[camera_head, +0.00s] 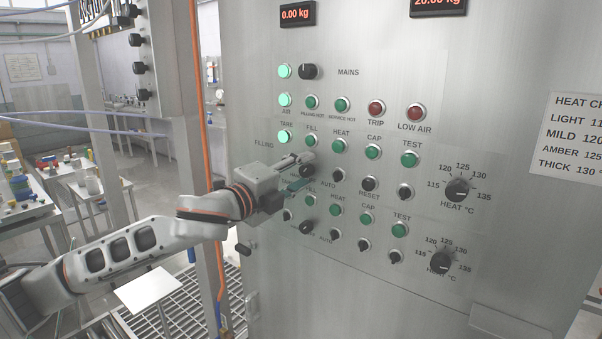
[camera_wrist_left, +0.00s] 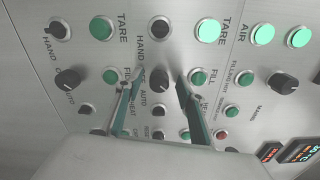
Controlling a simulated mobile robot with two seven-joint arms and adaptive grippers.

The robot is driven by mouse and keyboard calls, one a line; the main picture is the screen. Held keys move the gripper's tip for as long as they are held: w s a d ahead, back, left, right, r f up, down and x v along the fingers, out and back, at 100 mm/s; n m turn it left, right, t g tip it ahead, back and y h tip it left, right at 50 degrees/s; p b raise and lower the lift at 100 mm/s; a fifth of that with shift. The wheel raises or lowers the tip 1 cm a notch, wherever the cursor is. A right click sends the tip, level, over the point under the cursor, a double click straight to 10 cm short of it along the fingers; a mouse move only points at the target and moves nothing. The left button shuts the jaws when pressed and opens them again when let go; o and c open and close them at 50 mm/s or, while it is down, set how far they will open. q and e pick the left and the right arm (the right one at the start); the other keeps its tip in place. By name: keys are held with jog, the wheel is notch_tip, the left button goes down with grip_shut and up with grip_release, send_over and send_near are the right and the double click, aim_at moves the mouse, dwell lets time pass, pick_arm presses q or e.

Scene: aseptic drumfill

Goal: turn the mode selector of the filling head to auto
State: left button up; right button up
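The mode selector is a black knob below the FILL lamp in the row marked FILLING, with AUTO printed at its lower right. It shows in the head view (camera_head: 308,170), partly covered by my gripper, and in the wrist view (camera_wrist_left: 160,83) between HAND and AUTO labels. Its pointer direction is hard to read. My left gripper (camera_head: 299,172) is at this knob. In the wrist view its two green-faced fingers (camera_wrist_left: 160,78) are apart, one on each side of the knob. I cannot tell whether they touch it. My right gripper is not in view.
A second row of lamps and knobs lies below, with a similar HAND/AUTO knob (camera_head: 306,226). Smaller knobs (camera_head: 338,175) and green lamps (camera_head: 340,146) sit close to the right. An orange hose (camera_head: 201,100) runs along the cabinet's left edge.

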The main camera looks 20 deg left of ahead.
pick_arm(q)
jog(key=v, duration=1.2)
dwell(0.4)
jog(key=d+f+n+g, duration=0.2)
jog(key=f+n, duration=0.4)
jog(key=f, duration=1)
jog(key=d+f+n+g, duration=0.15)
jog(key=f+n, duration=0.35)
jog(key=f, duration=1)
jog(key=s+f+n+g+y, duration=0.1)
jog(key=s+f+n, duration=0.3)
jog(key=s+f, duration=0.7)
jog(key=s+a+f+n+g+y, duration=0.1)
jog(key=s+f+n, duration=0.4)
jog(key=s+f, duration=0.6)
notch_tip(320, 180, down, 6)
jog(key=shift+a+r+g+y, duration=0.3)
jog(key=shift+g+y, duration=0.25)
jog(key=shift+y, duration=0.55)
